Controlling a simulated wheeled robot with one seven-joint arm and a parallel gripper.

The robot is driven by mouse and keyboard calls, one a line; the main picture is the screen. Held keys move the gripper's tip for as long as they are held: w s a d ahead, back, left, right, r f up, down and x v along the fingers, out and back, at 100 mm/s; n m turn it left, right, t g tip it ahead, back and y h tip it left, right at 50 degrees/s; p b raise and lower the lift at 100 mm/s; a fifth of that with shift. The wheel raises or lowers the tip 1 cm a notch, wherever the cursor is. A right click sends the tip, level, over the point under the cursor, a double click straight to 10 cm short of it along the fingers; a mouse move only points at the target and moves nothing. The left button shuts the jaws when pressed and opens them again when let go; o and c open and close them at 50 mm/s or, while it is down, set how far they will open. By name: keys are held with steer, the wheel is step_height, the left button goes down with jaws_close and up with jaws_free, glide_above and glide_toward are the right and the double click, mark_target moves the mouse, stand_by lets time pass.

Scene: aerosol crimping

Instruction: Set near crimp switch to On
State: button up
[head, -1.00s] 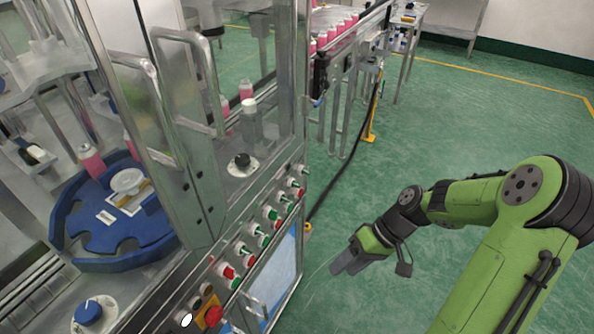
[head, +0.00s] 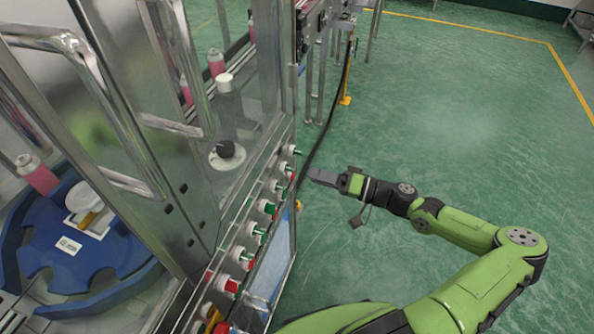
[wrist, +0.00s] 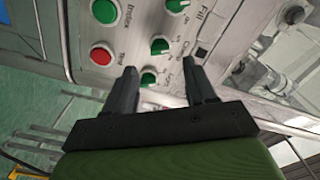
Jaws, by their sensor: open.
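The control panel (head: 238,232) carries a row of knobs and buttons; it also shows in the wrist view (wrist: 130,28). There, a green switch knob (wrist: 160,45) sits beside a label that seems to read Crimp. Another green knob (wrist: 148,77) shows between my fingertips, and a third (wrist: 177,5) lies near the Fill label. I cannot tell the knobs' settings, nor which is the near crimp switch. My gripper (head: 318,177) is open and empty, just right of the panel's far end in the head view. In the wrist view, its fingers (wrist: 160,72) point at the panel, apparently apart from it.
A green button (wrist: 104,10) and a red button (wrist: 102,53) are close by on the panel. A glass-and-metal guard (head: 165,200) rises left of it, with a blue turntable (head: 100,300) behind. A black cable (head: 325,135) runs past the far end. Open floor (head: 430,120) lies right.

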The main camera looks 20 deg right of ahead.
mark_target(294, 170)
steer(key=x, duration=0.6)
steer(key=shift+a, duration=0.1)
jaws_close()
